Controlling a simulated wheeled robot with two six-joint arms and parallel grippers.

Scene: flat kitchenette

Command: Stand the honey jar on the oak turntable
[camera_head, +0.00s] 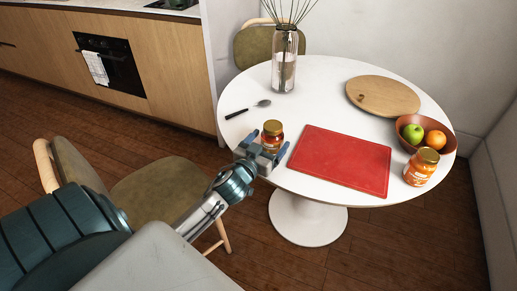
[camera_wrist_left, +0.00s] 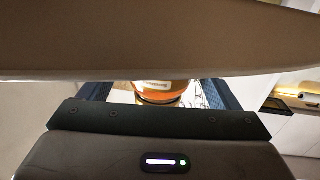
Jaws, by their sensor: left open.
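A jar (camera_head: 273,137) with a gold lid and amber-orange contents stands upright at the table's near left edge. A similar jar (camera_head: 421,168) with a pale label stands at the right edge; I cannot read either label to tell which holds honey. The round wooden disc (camera_head: 390,94), which looks like the oak turntable, lies at the back right with nothing on it. My left gripper (camera_head: 266,151) is open, its fingers at the near side of the left jar. In the left wrist view, part of that jar (camera_wrist_left: 158,86) shows between the fingers.
The white round table (camera_head: 320,95) also holds a red board (camera_head: 341,160) in the middle, a fruit bowl (camera_head: 446,146) at right, a tall glass vase (camera_head: 285,70) at back, and a spoon (camera_head: 262,103) and dark-handled utensil (camera_head: 237,113) at left. A chair (camera_head: 160,190) stands near my arm.

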